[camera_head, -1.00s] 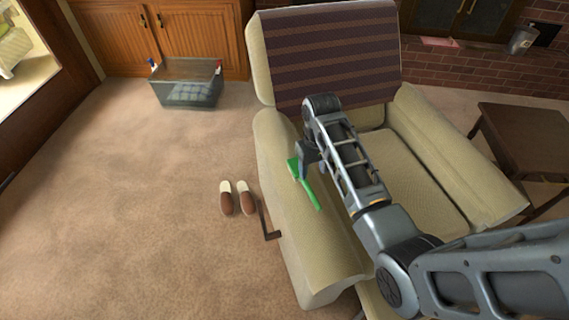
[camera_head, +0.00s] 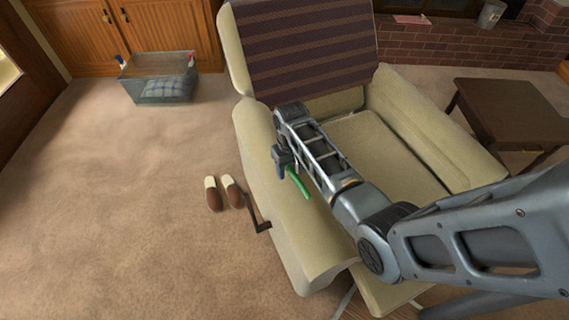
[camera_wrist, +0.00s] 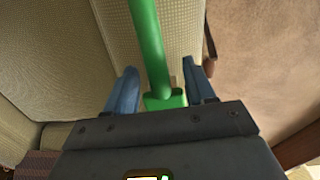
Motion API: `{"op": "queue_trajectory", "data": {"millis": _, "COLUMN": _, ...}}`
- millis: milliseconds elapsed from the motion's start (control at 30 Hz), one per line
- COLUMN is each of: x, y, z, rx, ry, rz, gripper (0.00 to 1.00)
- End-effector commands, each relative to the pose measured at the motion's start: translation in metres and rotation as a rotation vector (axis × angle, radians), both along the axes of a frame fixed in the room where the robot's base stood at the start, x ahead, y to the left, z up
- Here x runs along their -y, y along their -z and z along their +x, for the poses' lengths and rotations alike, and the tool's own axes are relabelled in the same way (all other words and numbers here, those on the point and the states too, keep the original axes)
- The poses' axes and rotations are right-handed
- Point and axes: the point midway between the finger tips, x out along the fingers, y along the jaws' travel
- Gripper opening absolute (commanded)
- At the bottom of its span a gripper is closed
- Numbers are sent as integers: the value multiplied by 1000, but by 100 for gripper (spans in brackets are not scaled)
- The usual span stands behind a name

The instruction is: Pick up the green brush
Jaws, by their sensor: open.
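The green brush (camera_head: 298,182) lies on the left armrest of the cream armchair (camera_head: 318,232). In the head view its handle shows and its head is hidden behind my gripper (camera_head: 283,165). In the wrist view the brush (camera_wrist: 149,45) runs from the top edge down between the two blue fingers of my gripper (camera_wrist: 158,92). Its wider end sits low between the fingers, close to the gripper body. The fingers are apart, with a gap on each side of the brush.
A dark lever (camera_head: 257,218) sticks out from the chair's left side. A pair of slippers (camera_head: 222,193) and a clear bin (camera_head: 158,80) are on the carpet to the left. A dark side table (camera_head: 512,110) stands right of the chair.

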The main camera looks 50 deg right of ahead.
Motion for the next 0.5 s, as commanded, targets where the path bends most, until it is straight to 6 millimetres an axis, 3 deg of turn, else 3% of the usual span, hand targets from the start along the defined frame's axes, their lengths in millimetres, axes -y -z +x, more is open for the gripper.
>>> {"op": "queue_trajectory", "data": {"millis": 100, "x": 0, "y": 0, "z": 0, "rx": 0, "ry": 0, "rz": 0, "gripper": 53}}
{"op": "queue_trajectory", "data": {"millis": 500, "x": 0, "y": 0, "z": 0, "rx": 0, "ry": 0, "rz": 0, "gripper": 15}}
